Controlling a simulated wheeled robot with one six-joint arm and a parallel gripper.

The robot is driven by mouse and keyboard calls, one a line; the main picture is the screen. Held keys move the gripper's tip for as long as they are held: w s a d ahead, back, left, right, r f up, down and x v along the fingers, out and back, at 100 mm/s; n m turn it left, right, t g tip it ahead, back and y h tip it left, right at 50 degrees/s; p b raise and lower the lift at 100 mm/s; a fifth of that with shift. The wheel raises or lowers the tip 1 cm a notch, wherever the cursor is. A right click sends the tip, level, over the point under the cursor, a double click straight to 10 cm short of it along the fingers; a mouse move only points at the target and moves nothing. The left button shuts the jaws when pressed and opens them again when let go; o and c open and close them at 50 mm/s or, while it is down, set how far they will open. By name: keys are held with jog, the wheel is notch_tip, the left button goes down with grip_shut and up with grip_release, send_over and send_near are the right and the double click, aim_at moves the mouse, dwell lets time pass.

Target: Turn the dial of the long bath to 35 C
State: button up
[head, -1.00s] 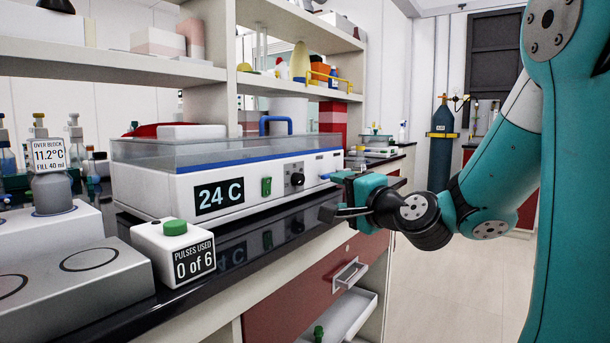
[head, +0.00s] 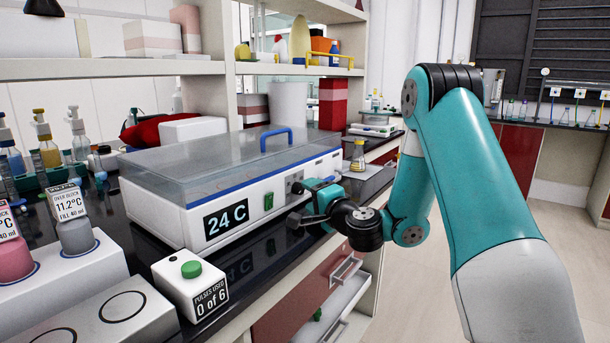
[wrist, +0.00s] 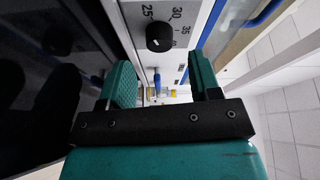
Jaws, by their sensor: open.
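The long bath (head: 165,205) is a white box with a clear lid and a blue handle. Its front display (head: 226,218) reads 24 C, and a green switch (head: 268,201) sits right of it. The dial (wrist: 160,37) is a round black knob in the wrist view, with 25, 30 and 35 printed around it. Its pointer is too small to read surely. My gripper (head: 304,205) is at the bath's front panel and largely hides the dial in the head view. In the wrist view my gripper (wrist: 163,80) is open and empty, its fingers short of the knob.
A white box with a green button (head: 191,270) reads "PULSES USED 0 of 6", left of the bath. Bottles on a block (head: 75,235) stand at far left. An open drawer (head: 343,305) juts out below the counter. A flask (head: 358,155) stands beyond the bath.

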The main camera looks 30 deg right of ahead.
aim_at(302, 189)
jog(key=shift+w+r+p, duration=0.2)
jog(key=shift+w+p, duration=0.5)
jog(key=shift+w, duration=0.5)
jog(key=shift+w+f, duration=0.2)
jog(key=shift+w, duration=0.35)
jog(key=c, duration=0.9)
jog(key=shift+p, duration=0.3)
jog(key=shift+r+p, duration=0.15)
jog(key=shift+p, duration=0.3)
